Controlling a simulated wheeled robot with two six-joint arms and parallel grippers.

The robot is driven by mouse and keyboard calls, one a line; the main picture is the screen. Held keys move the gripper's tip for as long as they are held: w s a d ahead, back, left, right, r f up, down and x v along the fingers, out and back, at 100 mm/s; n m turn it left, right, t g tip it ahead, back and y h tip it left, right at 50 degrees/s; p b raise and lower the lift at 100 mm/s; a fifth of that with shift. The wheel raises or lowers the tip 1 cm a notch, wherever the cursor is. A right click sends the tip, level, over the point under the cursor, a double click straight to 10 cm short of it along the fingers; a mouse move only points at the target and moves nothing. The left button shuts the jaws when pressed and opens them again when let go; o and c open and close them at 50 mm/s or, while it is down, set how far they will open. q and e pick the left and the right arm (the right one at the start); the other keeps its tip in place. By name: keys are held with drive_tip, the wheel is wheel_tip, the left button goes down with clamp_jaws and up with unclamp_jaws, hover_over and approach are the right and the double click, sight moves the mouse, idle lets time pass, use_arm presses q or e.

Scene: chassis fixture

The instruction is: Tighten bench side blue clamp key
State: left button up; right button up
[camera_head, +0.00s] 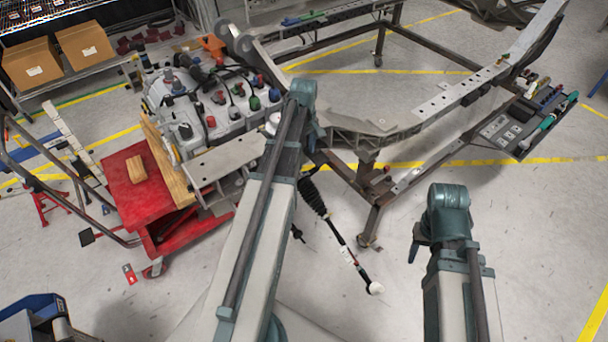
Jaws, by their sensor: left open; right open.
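I cannot single out the blue clamp key. A small blue cap (274,95) shows on the grey engine block, close to the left arm's bend. On the right, a dark tool tray (515,128) on the chassis frame holds several small parts and teal-handled tools (547,122). My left arm (262,205) reaches up the middle to a teal joint over the near edge of the chassis fixture (430,105). My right arm (452,280) ends in view at a teal joint over bare floor. Neither gripper's fingers show; the arms hide them.
A red cart (138,203) with wood blocks stands at left beside the engine block (190,115). A black shaft (340,240) with a bellows slants between the arms. Cardboard boxes (32,63) sit on a back-left shelf. The floor at lower right is clear.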

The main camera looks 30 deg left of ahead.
sight(304, 173)
use_arm(q)
wheel_tip(304, 173, down, 9)
drive_tip(key=b, duration=0.8)
drive_tip(key=shift+f, duration=0.15)
